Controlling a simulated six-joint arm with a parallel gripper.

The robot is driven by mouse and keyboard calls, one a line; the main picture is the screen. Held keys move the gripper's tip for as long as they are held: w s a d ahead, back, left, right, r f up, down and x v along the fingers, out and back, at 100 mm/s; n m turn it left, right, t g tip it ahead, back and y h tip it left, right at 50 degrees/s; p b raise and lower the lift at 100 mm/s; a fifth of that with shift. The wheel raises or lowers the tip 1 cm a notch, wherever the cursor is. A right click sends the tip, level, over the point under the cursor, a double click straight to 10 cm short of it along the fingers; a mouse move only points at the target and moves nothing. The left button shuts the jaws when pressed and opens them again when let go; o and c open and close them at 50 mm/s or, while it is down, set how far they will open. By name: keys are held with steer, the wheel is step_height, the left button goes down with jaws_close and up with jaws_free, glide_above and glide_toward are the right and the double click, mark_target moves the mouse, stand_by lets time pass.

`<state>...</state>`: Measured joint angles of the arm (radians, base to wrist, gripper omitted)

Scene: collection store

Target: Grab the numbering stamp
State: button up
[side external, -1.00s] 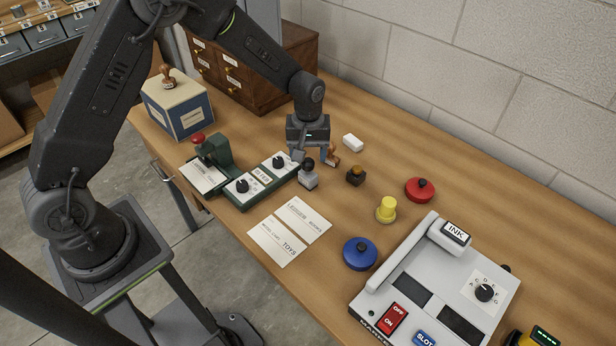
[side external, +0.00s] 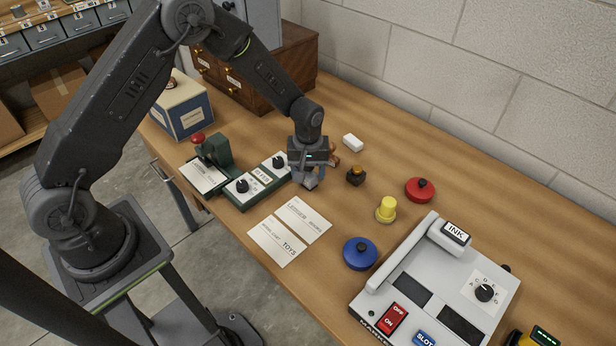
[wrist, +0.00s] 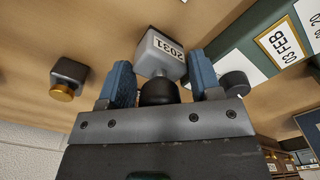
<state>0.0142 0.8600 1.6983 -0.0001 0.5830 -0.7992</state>
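The numbering stamp (side external: 310,184) is a small light-grey block with a black knob. It stands on the table right of the green date board. In the wrist view the stamp (wrist: 161,55) shows the digits 2031 on its face. My gripper (side external: 310,178) has come down over it, with a finger on either side. In the wrist view the gripper's blue fingers (wrist: 162,88) are apart, with the black knob between them and a gap at the right finger. In the side view my gripper hides the knob.
A wooden-handled stamp (side external: 334,160) is partly hidden just behind my gripper. A dark block with an amber top (side external: 356,175) and a white block (side external: 353,142) stand nearby. The green board (side external: 250,190) lies close on the left. Cards (side external: 290,230) lie in front.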

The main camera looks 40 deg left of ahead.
steer(key=shift+c, duration=1.3)
steer(key=shift+r, duration=0.1)
